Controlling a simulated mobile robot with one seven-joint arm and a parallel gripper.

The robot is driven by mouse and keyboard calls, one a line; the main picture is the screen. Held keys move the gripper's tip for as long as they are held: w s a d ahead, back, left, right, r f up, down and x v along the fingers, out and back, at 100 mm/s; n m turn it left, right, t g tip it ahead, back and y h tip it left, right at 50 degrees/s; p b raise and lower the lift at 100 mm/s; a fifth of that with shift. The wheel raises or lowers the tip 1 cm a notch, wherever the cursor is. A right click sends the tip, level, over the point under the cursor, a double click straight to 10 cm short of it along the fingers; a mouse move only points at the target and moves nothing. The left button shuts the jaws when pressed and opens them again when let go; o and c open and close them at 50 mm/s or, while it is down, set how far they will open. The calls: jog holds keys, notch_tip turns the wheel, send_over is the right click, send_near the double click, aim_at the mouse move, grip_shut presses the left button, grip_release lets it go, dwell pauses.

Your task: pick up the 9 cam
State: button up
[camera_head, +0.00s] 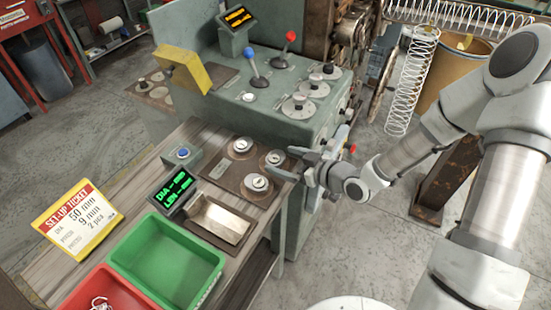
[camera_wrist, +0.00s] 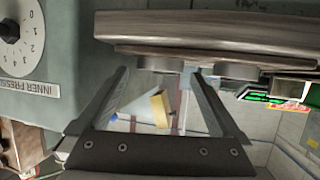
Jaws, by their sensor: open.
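Three round metal cams sit on a brown plate (camera_head: 221,171) on the bench: a back left cam (camera_head: 240,146), a right cam (camera_head: 275,157) and a front cam (camera_head: 257,183). Their markings are too small to read, so I cannot tell which is the 9 cam. My gripper (camera_head: 284,162) reaches in from the right, fingers pointing left, by the right and front cams. In the wrist view my gripper (camera_wrist: 160,73) is open, with nothing clearly held.
The green coiler machine (camera_head: 235,95) with levers and dials stands behind the bench. A display (camera_head: 174,190), a metal tray (camera_head: 220,221), a green bin (camera_head: 165,258), a red bin (camera_head: 85,290) and a set-up ticket (camera_head: 77,219) are left and front.

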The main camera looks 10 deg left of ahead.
jog(key=shift+x, duration=1.05)
jog(key=c, duration=1.5)
